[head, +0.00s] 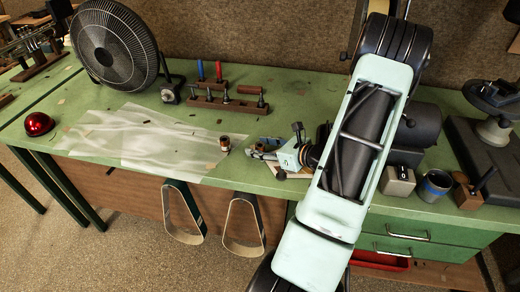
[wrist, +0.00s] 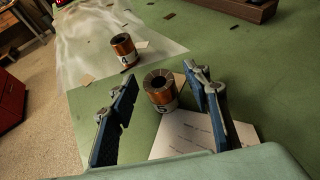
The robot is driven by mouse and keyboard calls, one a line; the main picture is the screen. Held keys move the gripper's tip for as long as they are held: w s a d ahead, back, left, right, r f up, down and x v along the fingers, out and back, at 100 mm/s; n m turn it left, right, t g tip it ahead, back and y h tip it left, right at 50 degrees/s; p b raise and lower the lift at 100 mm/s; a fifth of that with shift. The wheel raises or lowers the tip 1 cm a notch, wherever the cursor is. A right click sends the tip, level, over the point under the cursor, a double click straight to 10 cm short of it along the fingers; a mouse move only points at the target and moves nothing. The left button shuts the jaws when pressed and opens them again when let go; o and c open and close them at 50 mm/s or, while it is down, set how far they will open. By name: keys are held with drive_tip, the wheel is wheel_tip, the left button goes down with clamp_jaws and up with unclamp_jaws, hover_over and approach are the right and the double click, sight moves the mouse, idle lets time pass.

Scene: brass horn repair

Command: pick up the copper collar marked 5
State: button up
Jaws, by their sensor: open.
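The copper collar marked 5 (wrist: 161,90) stands upright on the green bench in the wrist view, with a white band bearing the number. It is between and just beyond the open blue-padded fingers of my gripper (wrist: 163,108), nearer the right finger. No grip on it shows. A second copper collar marked 4 (wrist: 124,52) stands farther off, near the pale sheet; it also shows in the head view (head: 225,144). In the head view my gripper (head: 277,162) is low over the bench front, and collar 5 is hard to make out there.
A printed white card (wrist: 205,135) lies by collar 5. A pale sheet (head: 150,140) covers the bench to the left. A tool rack (head: 228,103), a fan (head: 115,48) and a red dome (head: 38,124) stand farther off. A grey block (head: 399,181) and a cup (head: 434,186) stand right.

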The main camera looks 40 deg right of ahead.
clamp_jaws()
drive_tip(key=shift+r, duration=0.1)
idle(0.3)
